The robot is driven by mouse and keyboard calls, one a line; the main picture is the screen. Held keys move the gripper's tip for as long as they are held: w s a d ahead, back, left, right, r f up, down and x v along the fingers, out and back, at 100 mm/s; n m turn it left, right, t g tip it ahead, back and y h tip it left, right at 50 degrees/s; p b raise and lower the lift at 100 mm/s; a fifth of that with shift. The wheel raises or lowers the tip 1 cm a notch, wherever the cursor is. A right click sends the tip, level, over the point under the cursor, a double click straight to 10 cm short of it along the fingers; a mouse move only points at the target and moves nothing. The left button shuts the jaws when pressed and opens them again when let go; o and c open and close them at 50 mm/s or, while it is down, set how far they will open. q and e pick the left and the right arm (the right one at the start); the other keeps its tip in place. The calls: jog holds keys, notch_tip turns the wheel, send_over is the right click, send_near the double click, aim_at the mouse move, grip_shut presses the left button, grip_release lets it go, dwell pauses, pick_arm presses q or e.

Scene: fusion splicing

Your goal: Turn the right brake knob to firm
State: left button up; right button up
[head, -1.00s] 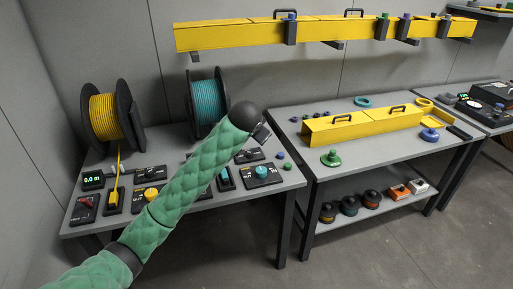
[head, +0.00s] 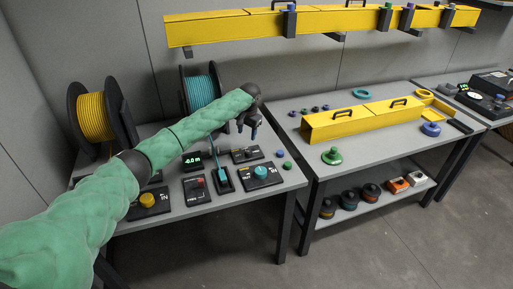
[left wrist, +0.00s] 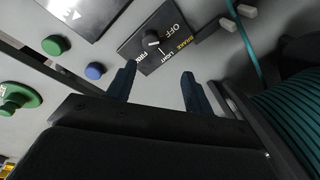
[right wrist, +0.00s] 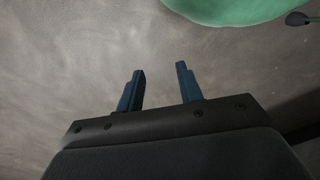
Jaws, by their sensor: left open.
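The right brake knob (left wrist: 152,40) is a small dark knob on a black panel marked BRAKE, OFF, LIGHT and FIRM in the left wrist view. Its exact setting is hard to read. In the head view the brake panel (head: 246,155) lies on the left table, in front of the teal reel (head: 202,90). My left gripper (head: 249,127) hangs above and behind this panel. In the left wrist view its fingers (left wrist: 157,76) are apart and empty, with the knob beyond the gap, not touched. My right gripper (right wrist: 160,70) is open and empty over plain grey floor.
A teal IN/OUT knob (head: 260,172), a switch panel (head: 196,188) and a display (head: 192,161) sit near the brake panel. Green (left wrist: 55,45) and blue (left wrist: 95,71) buttons lie beside it. A yellow duct (head: 360,122) lies on the right table. Another yellow duct (head: 230,30) runs above.

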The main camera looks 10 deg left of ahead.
aim_at(248, 151)
pick_arm(q)
jog(key=shift+w+a+f+n+g, duration=0.1)
jog(key=shift+a+f+n+g, duration=0.1)
jog(key=shift+f, duration=0.25)
jog(key=shift+w+a+f+n+g, duration=0.1)
jog(key=shift+a+f, duration=0.05)
jog(key=shift+f, duration=0.3)
jog(key=shift+w+d+f+h, duration=0.1)
jog(key=shift+f+h, duration=0.25)
jog(key=shift+h, duration=0.05)
jog(key=shift+d+f+n+g, duration=0.1)
jog(key=shift+d+n+g, duration=0.15)
jog(key=shift+n+g, duration=0.05)
jog(key=shift+s+d+r, duration=0.15)
jog(key=shift+s+r, duration=0.05)
jog(key=shift+s, duration=0.05)
jog(key=shift+f, duration=0.1)
jog(key=shift+f+p, duration=1.35)
jog(key=shift+f, duration=2.5)
pick_arm(e)
notch_tip(248, 151, down, 8)
jog(key=d+t, duration=0.1)
jog(key=t, duration=0.1)
jog(key=shift+s+d+r, duration=0.15)
jog(key=shift+d+r, duration=0.1)
jog(key=shift+d, duration=0.1)
pick_arm(q)
jog(key=shift+c, duration=0.2)
